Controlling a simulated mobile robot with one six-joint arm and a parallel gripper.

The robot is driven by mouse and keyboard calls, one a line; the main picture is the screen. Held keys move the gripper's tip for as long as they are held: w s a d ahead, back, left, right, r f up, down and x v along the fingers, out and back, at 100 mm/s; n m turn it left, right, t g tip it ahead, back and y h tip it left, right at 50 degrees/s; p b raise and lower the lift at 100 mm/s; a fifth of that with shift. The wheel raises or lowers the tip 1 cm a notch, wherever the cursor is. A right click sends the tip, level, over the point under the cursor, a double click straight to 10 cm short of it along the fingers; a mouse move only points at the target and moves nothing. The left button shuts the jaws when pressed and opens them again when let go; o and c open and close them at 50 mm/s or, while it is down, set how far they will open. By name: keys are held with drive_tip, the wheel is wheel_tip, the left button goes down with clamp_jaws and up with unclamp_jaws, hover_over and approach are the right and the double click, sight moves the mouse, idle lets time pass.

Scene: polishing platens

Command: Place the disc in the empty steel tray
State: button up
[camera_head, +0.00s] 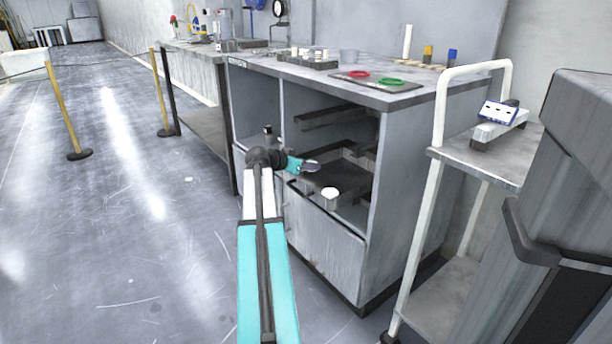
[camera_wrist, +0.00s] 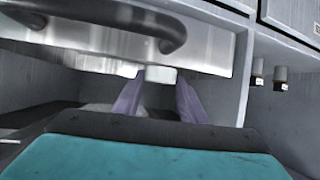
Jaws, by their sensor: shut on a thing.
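In the head view my gripper (camera_head: 302,164) is at the open front of a grey cabinet (camera_head: 399,185). A small pale grey disc (camera_head: 312,166) shows at its tip, held above the cabinet's lower bay. In the wrist view two purple fingers (camera_wrist: 158,100) flank a grey part that is mostly hidden by my gripper body. A steel tray or drawer front (camera_wrist: 80,45) with a dark curved handle lies beyond them. A white-topped round piece (camera_head: 330,192) stands below and right of my gripper; a white block (camera_wrist: 160,74) shows beyond the fingertips. Which tray is empty is unclear.
Dark drawer rails or trays (camera_head: 340,116) sit inside the cabinet above. A white-framed cart (camera_head: 485,160) stands at the right. The floor at left is clear, past yellow barrier posts (camera_head: 68,115).

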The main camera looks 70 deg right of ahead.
drive_tip(key=shift+f+b, duration=1)
drive_tip(key=shift+f, duration=0.75)
drive_tip(key=shift+f, duration=0.1)
drive_tip(key=o, duration=1.1)
drive_tip(key=p+v, duration=0.3)
drive_tip(key=v, duration=0.9)
drive_tip(key=shift+p, duration=0.4)
